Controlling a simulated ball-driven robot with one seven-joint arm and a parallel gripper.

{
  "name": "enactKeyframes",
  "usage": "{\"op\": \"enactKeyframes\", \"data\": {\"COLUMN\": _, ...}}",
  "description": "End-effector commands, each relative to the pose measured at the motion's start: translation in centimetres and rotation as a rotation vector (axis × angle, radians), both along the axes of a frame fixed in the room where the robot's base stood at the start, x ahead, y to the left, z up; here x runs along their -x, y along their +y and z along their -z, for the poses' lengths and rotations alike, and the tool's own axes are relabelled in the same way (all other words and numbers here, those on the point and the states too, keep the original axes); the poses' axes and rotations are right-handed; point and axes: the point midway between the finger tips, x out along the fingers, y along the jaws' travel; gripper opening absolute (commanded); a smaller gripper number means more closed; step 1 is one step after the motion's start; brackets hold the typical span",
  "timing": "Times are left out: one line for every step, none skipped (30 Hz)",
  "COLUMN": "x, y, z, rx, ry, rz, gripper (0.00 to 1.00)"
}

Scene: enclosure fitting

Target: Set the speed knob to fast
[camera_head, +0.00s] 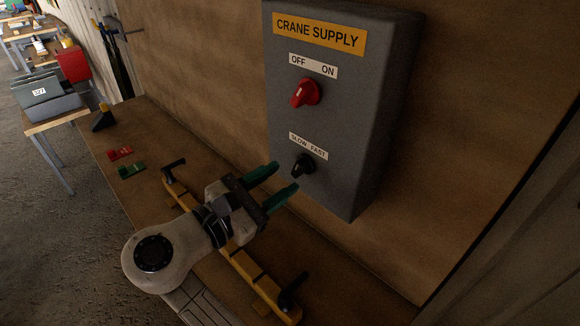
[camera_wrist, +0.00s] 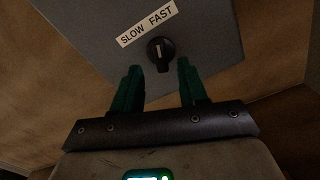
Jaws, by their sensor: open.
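The black speed knob (camera_head: 303,165) is on the lower front of the grey crane supply box (camera_head: 352,130), under a white label (camera_head: 308,146) reading SLOW and FAST. In the wrist view the knob (camera_wrist: 160,54) shows a pale pointer line, close to upright in that picture, below the gap between the two words. Which setting it marks I cannot tell for sure. My gripper (camera_head: 286,180) has green fingers, spread apart and empty. Its tips are just short of the knob, which shows between and beyond them in the wrist view (camera_wrist: 158,80).
A red switch (camera_head: 306,93) labelled OFF and ON is above the knob. A yellow bar (camera_head: 245,265) with black handles lies on the bench below my arm. A red block (camera_head: 120,153) and a green block (camera_head: 131,171) lie at the bench's left.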

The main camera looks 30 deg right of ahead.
Motion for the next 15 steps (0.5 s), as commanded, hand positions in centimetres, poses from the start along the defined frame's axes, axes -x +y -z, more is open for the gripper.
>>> {"op": "enactKeyframes", "data": {"x": -0.2, "y": -0.9, "z": -0.1, "rx": -0.001, "ry": 0.000, "rz": 0.003, "gripper": 0.43}}
{"op": "enactKeyframes", "data": {"x": -0.3, "y": -1.3, "z": -0.1, "rx": -0.001, "ry": 0.000, "rz": 0.003, "gripper": 0.43}}
{"op": "enactKeyframes", "data": {"x": -0.5, "y": -1.8, "z": -0.1, "rx": 0.000, "ry": 0.000, "rz": 0.001, "gripper": 0.43}}
{"op": "enactKeyframes", "data": {"x": -0.7, "y": -2.1, "z": -0.1, "rx": 0.000, "ry": 0.000, "rz": 0.001, "gripper": 0.43}}
{"op": "enactKeyframes", "data": {"x": -0.8, "y": -2.5, "z": -0.1, "rx": 0.000, "ry": 0.001, "rz": 0.002, "gripper": 0.43}}
{"op": "enactKeyframes", "data": {"x": -0.9, "y": -2.8, "z": -0.1, "rx": 0.000, "ry": 0.001, "rz": 0.002, "gripper": 0.43}}
{"op": "enactKeyframes", "data": {"x": -1.0, "y": -3.1, "z": -0.1, "rx": 0.000, "ry": 0.001, "rz": 0.001, "gripper": 0.43}}
{"op": "enactKeyframes", "data": {"x": -1.0, "y": -3.3, "z": -0.1, "rx": 0.000, "ry": 0.001, "rz": 0.001, "gripper": 0.43}}
{"op": "enactKeyframes", "data": {"x": -1.1, "y": -3.4, "z": 0.0, "rx": 0.000, "ry": 0.001, "rz": 0.001, "gripper": 0.43}}
{"op": "enactKeyframes", "data": {"x": -1.1, "y": -3.5, "z": 0.0, "rx": 0.000, "ry": 0.000, "rz": 0.001, "gripper": 0.43}}
{"op": "enactKeyframes", "data": {"x": -1.1, "y": -3.6, "z": 0.0, "rx": 0.000, "ry": 0.000, "rz": 0.001, "gripper": 0.43}}
{"op": "enactKeyframes", "data": {"x": -1.2, "y": -3.7, "z": 0.0, "rx": 0.000, "ry": 0.000, "rz": 0.000, "gripper": 0.43}}
{"op": "enactKeyframes", "data": {"x": -1.2, "y": -3.7, "z": 0.0, "rx": 0.000, "ry": 0.000, "rz": 0.000, "gripper": 0.43}}
{"op": "enactKeyframes", "data": {"x": -1.2, "y": -3.7, "z": 0.0, "rx": 0.000, "ry": 0.000, "rz": 0.000, "gripper": 0.43}}
{"op": "enactKeyframes", "data": {"x": -1.2, "y": -3.7, "z": 0.0, "rx": -0.001, "ry": 0.000, "rz": 0.000, "gripper": 0.43}}
